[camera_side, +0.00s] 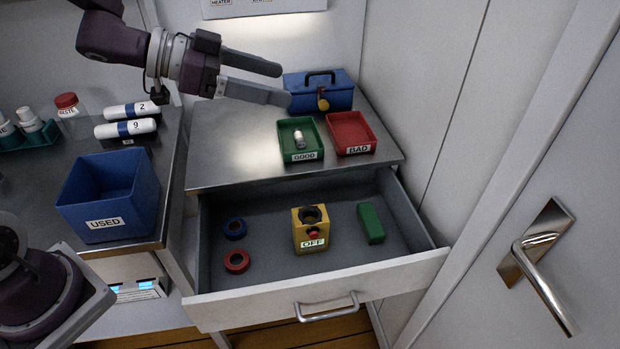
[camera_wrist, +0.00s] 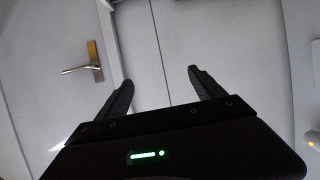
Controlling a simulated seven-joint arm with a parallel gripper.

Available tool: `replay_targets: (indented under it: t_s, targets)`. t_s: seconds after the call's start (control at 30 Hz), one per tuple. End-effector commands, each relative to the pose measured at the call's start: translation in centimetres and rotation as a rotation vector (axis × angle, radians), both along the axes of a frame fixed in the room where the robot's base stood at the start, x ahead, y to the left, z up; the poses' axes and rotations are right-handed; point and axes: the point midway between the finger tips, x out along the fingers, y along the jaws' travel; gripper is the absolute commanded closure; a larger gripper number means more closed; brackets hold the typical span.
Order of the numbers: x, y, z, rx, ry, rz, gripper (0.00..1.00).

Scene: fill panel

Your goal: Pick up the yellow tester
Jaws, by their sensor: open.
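The yellow tester (camera_side: 308,236) is a small box with a dark round socket on top, a red button and a label reading OFF. It stands upright in the open drawer (camera_side: 275,268), near its middle. My gripper (camera_side: 285,83) is open and empty, high above the counter and to the upper left of the tester in the side view. In the wrist view my gripper (camera_wrist: 160,82) shows its two fingers apart with nothing between them. The tester does not show in the wrist view.
On the counter are a green GOOD tray (camera_side: 285,136), red BAD tray (camera_side: 351,132) and blue padlocked box (camera_side: 335,98). A door handle (camera_side: 540,262) is right.

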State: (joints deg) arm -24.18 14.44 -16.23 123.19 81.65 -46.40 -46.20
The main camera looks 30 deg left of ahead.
Motion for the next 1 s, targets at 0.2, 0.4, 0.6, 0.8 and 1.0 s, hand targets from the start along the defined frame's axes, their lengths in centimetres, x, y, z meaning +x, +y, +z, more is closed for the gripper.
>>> replay_targets:
  t_s: [0.2, 0.4, 0.6, 0.8, 1.0]
  targets:
    - [-0.2, -0.1, -9.3, -0.008, 0.018, 0.004, 0.22]
    - [-0.3, -0.1, -20.7, 0.001, 0.015, 0.005, 0.22]
    - [-0.1, 0.0, -32.1, 0.007, -0.002, 0.002, 0.22]
    - [0.1, -0.1, -36.7, 0.007, -0.007, 0.002, 0.22]
    - [1.7, -1.9, -37.7, 0.006, -0.009, -0.002, 0.22]
